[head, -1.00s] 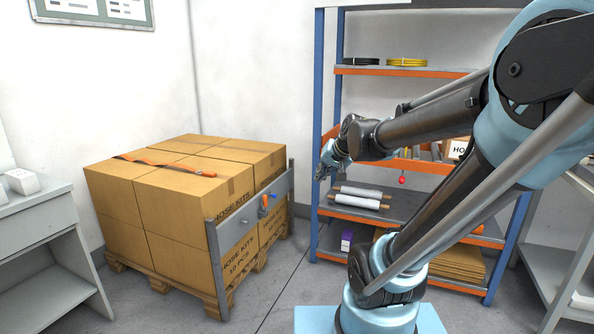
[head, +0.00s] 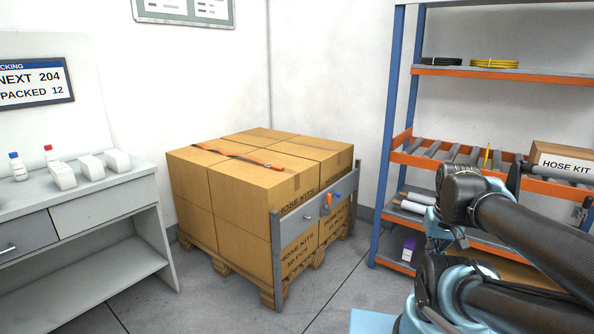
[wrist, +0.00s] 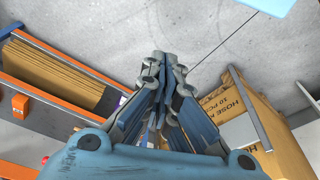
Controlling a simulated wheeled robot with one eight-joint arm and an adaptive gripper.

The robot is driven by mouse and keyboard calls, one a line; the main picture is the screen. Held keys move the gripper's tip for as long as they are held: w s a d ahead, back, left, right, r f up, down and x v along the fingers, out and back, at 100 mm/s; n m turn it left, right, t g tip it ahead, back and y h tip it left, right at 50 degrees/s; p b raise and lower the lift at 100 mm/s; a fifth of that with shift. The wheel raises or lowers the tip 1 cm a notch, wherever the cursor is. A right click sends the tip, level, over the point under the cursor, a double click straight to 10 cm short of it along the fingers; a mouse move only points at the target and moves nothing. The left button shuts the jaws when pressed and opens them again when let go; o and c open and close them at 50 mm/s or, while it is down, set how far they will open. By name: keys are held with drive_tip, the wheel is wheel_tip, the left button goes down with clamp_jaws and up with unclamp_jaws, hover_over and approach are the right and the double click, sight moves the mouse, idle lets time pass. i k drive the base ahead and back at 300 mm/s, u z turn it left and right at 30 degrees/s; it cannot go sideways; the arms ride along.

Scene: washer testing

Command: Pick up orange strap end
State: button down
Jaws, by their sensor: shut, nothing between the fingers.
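The orange strap (head: 238,154) lies across the top of the stacked cardboard boxes (head: 240,190) in the head view. One end is near the left edge of the stack; the other, with a small metal piece, is near the front right of the top. My gripper (wrist: 163,62) points away from the wrist camera, with its fingers together and nothing between them. It is well to the right of the strap, on the shelf side. In the wrist view the boxes (wrist: 240,128) show at right; the strap is not seen there.
A blue-and-orange shelf rack (head: 395,125) is at right, a grey workbench (head: 95,205) at left. Open floor (head: 345,290) lies between stack and rack.

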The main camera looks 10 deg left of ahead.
sight(276, 167)
drive_tip(key=k, duration=0.6)
drive_tip(key=u, duration=0.4)
drive_tip(key=i, duration=0.55)
drive_tip(key=u, duration=0.5)
drive_tip(key=i, duration=1.45)
drive_tip(key=z, duration=0.4)
